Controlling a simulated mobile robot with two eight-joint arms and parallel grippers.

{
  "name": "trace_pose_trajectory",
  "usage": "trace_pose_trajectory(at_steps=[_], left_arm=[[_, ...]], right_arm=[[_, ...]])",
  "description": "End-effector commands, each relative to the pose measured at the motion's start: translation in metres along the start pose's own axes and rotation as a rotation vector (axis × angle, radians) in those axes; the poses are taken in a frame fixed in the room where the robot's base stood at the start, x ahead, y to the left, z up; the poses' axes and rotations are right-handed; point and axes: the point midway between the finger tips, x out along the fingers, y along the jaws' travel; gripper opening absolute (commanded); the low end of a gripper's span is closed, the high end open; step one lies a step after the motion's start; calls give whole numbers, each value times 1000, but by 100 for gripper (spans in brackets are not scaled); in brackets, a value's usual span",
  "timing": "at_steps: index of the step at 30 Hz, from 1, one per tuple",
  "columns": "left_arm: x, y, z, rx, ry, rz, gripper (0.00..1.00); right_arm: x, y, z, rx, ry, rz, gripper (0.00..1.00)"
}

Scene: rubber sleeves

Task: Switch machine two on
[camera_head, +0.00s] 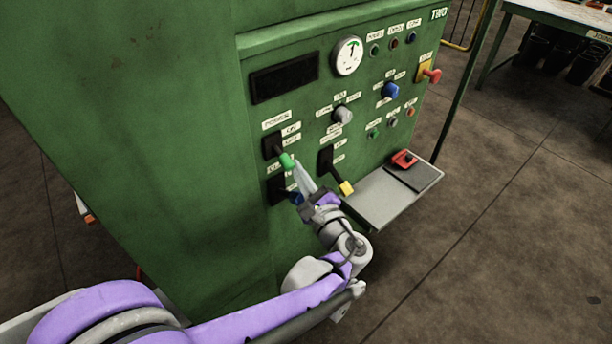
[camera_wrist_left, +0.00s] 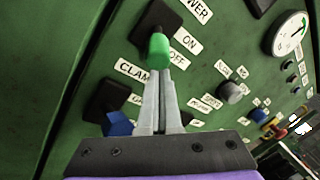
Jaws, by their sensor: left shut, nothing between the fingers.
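Machine two is a green cabinet (camera_head: 350,110) with TWO at its panel's top right corner. Its POWER lever has a green handle (camera_head: 286,161) on a black plate, with ON and OFF labels beside it. The handle points out and downward in the head view, near the OFF label. The handle (camera_wrist_left: 158,50) also shows large in the left wrist view. My left gripper (camera_head: 299,168) is shut and empty. Its tips are just below the green handle, close to or touching it; I cannot tell which. My right gripper is not in view.
A blue-handled CLAMP lever (camera_head: 296,198) sits just below, left of my fingers. A yellow-handled lever (camera_head: 346,187) is to the right. A dial and knobs fill the upper panel.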

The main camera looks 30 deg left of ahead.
Motion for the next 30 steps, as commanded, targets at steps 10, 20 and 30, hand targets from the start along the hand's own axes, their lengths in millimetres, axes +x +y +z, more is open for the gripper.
trace_pose_trajectory(at_steps=[10,20,30], left_arm=[[-3,0,7,0,0,0,0],[-4,-3,10,-6,17,17,0],[-6,-8,15,-24,72,68,0]], right_arm=[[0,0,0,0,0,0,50],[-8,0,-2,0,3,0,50],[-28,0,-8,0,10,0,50]])
